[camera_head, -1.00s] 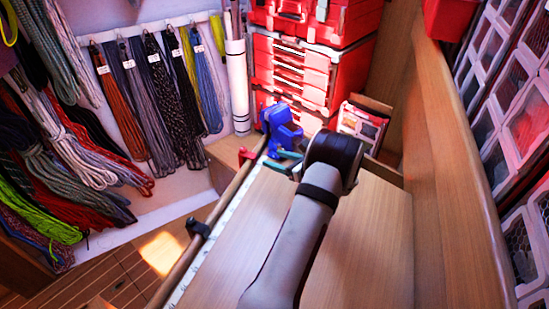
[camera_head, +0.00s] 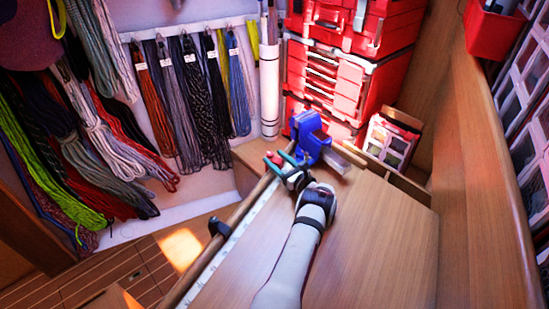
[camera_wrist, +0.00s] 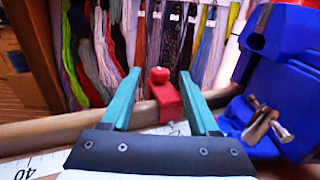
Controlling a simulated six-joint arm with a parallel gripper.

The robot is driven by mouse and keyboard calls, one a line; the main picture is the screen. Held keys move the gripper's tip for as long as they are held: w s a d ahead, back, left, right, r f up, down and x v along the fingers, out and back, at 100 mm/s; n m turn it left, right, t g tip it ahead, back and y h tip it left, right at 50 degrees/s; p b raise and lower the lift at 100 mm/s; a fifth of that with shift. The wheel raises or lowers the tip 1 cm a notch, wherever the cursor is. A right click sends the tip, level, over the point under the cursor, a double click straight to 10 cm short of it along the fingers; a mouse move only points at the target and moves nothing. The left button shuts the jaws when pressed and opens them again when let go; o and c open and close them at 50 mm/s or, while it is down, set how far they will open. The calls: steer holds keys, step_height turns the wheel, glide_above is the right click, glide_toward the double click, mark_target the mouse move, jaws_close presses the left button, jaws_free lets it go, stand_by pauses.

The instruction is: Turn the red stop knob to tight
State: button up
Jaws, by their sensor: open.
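The red stop knob (camera_wrist: 160,75) has a rounded top and sits on a red block (camera_wrist: 168,102) at the wooden rail. In the wrist view the knob appears between the two teal fingertips of my gripper (camera_wrist: 157,73). The fingers are open and spread to either side of it. I cannot tell whether they reach the knob's depth or touch it. In the head view the red stop (camera_head: 273,160) shows small beside my gripper (camera_head: 280,156), partly hidden by the fingers.
A blue vise-like tool (camera_head: 310,137) stands close to the right of my gripper, and also fills the right of the wrist view (camera_wrist: 275,40). A black clamp (camera_head: 219,225) sits on the rail (camera_head: 235,220). The wooden bench top (camera_head: 375,220) is mostly clear.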

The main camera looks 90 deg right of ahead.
steer(key=shift+w+d, duration=0.4)
steer(key=shift+d, duration=0.05)
steer(key=shift+c, duration=0.2)
jaws_close()
steer(key=shift+m+g+h, duration=0.3)
steer(key=shift+g, duration=0.1)
steer(key=m+g+h, duration=0.2)
steer(key=g, duration=0.1)
steer(key=m+g, duration=0.1)
steer(key=shift+w+a+m+g+h, duration=0.25)
steer(key=shift+w+m+g+h, duration=0.05)
steer(key=shift+w+g+h, duration=0.1)
steer(key=shift+w+m+g+h, duration=0.1)
steer(key=shift+m+g+h, duration=0.2)
steer(key=shift+m+g, duration=0.7)
steer(key=shift+g, duration=0.4)
